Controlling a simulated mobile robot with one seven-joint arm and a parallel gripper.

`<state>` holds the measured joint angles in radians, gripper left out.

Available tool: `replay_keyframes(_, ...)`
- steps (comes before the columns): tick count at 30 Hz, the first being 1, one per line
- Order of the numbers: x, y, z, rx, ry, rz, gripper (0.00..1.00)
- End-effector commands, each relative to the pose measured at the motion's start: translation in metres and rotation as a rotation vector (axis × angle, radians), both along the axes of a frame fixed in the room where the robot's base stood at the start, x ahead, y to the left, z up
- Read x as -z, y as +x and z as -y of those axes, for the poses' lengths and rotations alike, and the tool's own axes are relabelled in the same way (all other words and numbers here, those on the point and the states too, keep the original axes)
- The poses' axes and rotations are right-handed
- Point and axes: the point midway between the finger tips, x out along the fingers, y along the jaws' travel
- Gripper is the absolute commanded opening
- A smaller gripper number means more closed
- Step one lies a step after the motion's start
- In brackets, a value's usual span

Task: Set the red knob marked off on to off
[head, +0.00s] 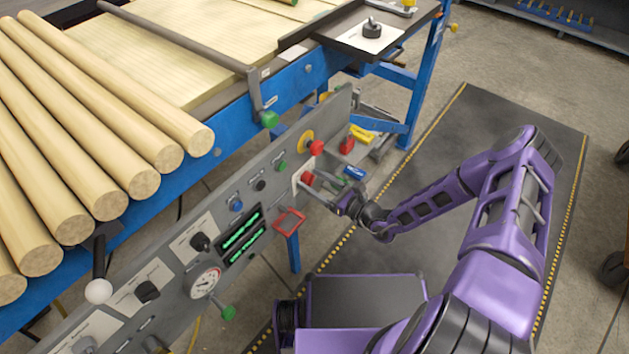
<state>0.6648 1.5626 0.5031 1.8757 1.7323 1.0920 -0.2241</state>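The red knob (307,179) sits on a white label plate (297,176) towards the right end of the grey control panel. The label's print is too small to read, and I cannot tell the knob's setting. My gripper (311,182) reaches in from the right, its two fingers apart and their tips at the knob, one on each side. I cannot tell whether the tips press on it. The fingers partly cover the knob's front.
A red button (316,148) on a yellow disc is just above the knob. A red square frame (289,220) sticks out below. Green, black and blue controls, a gauge (205,283) and a green display (241,236) line the panel. Yellow (362,134) and blue (354,173) parts lie right.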

Motion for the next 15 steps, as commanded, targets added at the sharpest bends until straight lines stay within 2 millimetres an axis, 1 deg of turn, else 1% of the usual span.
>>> replay_keyframes(1, 0.0000, -0.0001, 0.0001, 0.000, 0.000, 0.000, 0.65)
replay_keyframes(5, 0.0000, -0.0001, 0.0002, 0.000, 0.000, 0.000, 0.41)
replay_keyframes(6, 0.0000, -0.0002, 0.0002, 0.000, 0.000, 0.000, 0.34)
replay_keyframes(8, 0.0000, -0.0001, 0.0003, 0.000, 0.000, 0.000, 0.23)
replay_keyframes(9, 0.0000, -0.0002, 0.0002, 0.000, 0.000, 0.000, 0.16)
replay_keyframes(12, 0.0000, -0.0002, 0.0003, 0.000, 0.000, 0.000, 0.00)
replay_keyframes(15, 0.0000, -0.0002, 0.0003, 0.000, 0.000, 0.000, 0.00)
